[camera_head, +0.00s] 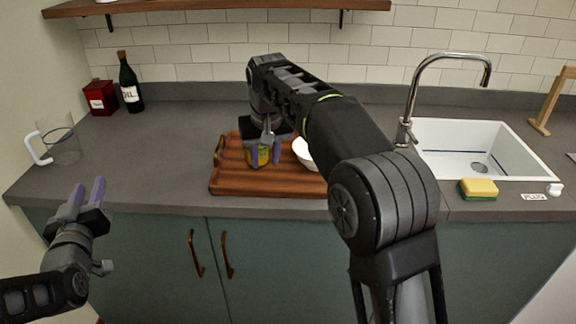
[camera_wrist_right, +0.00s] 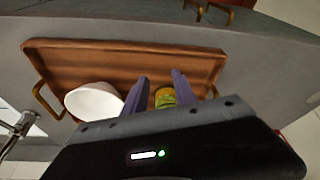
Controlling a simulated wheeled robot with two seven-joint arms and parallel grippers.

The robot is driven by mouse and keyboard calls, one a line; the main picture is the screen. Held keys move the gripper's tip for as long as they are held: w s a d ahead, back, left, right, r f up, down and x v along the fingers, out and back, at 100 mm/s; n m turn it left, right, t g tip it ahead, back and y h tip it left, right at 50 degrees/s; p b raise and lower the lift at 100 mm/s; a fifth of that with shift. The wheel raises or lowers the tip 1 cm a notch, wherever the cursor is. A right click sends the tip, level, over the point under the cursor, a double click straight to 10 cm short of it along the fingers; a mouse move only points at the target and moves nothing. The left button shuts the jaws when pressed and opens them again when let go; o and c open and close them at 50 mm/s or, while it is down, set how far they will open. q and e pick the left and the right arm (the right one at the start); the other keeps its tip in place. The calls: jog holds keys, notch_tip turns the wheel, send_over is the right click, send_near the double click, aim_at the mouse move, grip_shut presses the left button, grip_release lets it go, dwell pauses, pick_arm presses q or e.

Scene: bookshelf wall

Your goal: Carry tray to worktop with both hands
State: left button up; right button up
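The wooden tray (camera_head: 226,181) lies flat on the grey worktop, with a brass handle at its left end; both end handles show in the right wrist view, where the tray (camera_wrist_right: 110,57) spans the middle. A white bowl (camera_head: 305,152) and a small jar with a yellow-green label (camera_head: 263,157) stand in it. My right gripper (camera_head: 265,158) points down over the tray, its open fingers on either side of the jar (camera_wrist_right: 165,98); a firm hold is not visible. My left gripper (camera_head: 88,190) is open and empty, in front of the worktop at the left. My right arm hides the tray's right end in the head view.
A glass jug (camera_head: 62,146), a red tin (camera_head: 101,98) and a dark bottle (camera_head: 129,84) stand at the left. A white sink (camera_head: 505,150) with a tap (camera_head: 410,100) and a yellow sponge (camera_head: 478,188) are at the right. Worktop left of the tray is clear.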

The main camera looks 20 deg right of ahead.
jog(key=v, duration=0.6)
jog(key=shift+r, duration=0.3)
jog(key=shift+s, duration=0.1)
